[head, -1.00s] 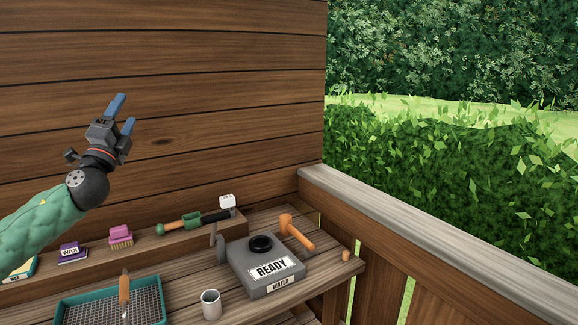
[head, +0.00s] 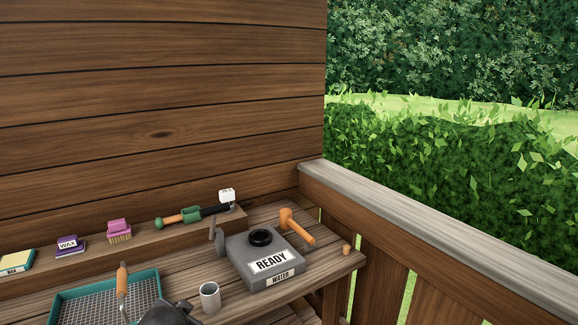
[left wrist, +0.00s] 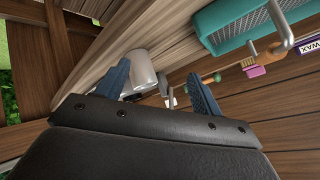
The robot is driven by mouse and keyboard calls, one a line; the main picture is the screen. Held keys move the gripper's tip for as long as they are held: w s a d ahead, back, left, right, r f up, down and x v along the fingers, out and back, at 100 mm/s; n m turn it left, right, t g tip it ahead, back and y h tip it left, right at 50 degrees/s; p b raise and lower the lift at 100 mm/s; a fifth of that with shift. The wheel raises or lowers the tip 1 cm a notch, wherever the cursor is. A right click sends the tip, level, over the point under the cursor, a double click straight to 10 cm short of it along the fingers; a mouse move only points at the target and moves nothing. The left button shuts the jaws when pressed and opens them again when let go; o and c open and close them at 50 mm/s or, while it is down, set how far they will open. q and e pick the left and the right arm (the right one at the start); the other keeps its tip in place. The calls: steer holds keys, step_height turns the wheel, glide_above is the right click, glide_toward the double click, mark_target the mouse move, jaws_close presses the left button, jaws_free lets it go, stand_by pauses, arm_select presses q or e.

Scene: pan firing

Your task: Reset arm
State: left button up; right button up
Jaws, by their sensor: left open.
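My left gripper (left wrist: 162,88) shows in the left wrist view, its two blue fingers spread apart with nothing held between them. A light grey cup (left wrist: 141,68) is seen past the fingers; I cannot tell how far beyond them it is. In the head view the left fingers are out of sight; only a dark part of my left arm shows at the bottom edge, below the cup (head: 210,297) and beside the teal sieve tray (head: 62,297). My right gripper is in no view.
A grey READY water box (head: 242,262) stands at the bench's right, with an orange mallet (head: 297,228) behind it. An orange-handled tool (head: 122,280) lies over the tray.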

arm_select(q)
steer(key=s+d+f+n+g+h+b, duration=0.1)
steer(key=s+d+f, duration=0.5)
steer(key=s+f, duration=0.7)
steer(key=s+d+f+n+g+h+b, duration=0.1)
steer(key=s+d+f+g, duration=0.4)
steer(key=s+f, duration=0.9)
steer(key=s+n+g+h, duration=0.1)
steer(key=s, duration=0.3)
steer(key=shift+s+d+h+b, duration=0.3)
steer(key=shift+d+h+b, duration=0.1)
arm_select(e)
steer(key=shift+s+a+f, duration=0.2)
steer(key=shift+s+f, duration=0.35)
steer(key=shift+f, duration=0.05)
